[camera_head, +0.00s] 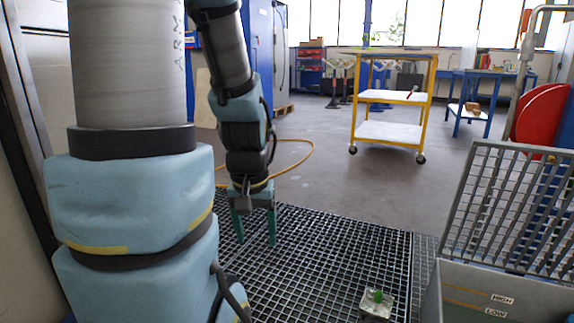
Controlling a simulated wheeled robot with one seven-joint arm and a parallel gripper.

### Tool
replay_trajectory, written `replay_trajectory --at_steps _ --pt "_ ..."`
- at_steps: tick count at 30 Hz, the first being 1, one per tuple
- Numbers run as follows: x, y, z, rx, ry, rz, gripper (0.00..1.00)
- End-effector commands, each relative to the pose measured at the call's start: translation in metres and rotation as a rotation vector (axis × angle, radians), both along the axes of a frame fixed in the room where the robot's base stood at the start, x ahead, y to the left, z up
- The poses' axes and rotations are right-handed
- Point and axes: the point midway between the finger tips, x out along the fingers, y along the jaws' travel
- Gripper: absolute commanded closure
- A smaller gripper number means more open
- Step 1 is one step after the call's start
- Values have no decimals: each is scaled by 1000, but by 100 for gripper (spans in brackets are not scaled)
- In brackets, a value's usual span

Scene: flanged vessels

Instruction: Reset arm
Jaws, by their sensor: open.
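My gripper (256,229) hangs pointing down over the dark floor grating at the centre left. Its two green fingers are apart with nothing between them. My arm fills the left of the view, with large light-blue joints and grey links. Part of the room behind the arm is hidden.
A small pale block with a green knob (377,297) sits on the grating (320,256). A grey bin with a raised mesh lid (510,205) and HIGH and LOW labels stands at right. A yellow cart (391,105) and a blue workbench (484,88) stand farther back.

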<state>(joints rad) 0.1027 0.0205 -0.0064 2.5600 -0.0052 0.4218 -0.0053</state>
Motion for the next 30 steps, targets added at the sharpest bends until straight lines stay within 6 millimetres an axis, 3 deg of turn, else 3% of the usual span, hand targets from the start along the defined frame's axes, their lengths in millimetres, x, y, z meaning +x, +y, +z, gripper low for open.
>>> replay_trajectory --at_steps 1,30 --pt "0 0 34 0 0 0 31" --pt "0 0 336 0 0 0 31"
